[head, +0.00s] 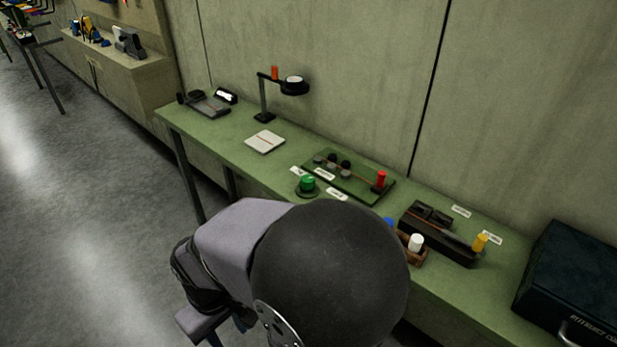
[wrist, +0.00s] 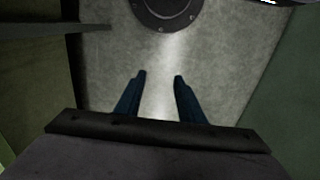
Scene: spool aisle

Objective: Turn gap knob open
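In the head view a green plate (head: 352,187) on the bench carries several dark rollers (head: 338,163) and a red knob (head: 381,179) at its right end. Right of it, a dark device (head: 437,236) has a yellow knob (head: 479,242) at its right end. Small labels lie by both, too small to read, so I cannot tell which knob is the gap knob. In the wrist view my gripper (wrist: 159,77) is open and empty, with two blue fingers apart over the grey floor.
A green button (head: 307,184) and a brown tray (head: 411,257) with a white-capped item (head: 416,241) stand near the front edge. A lamp (head: 264,104) and white pad (head: 265,141) are further left. A dark case (head: 575,285) is at right. The concrete wall runs behind.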

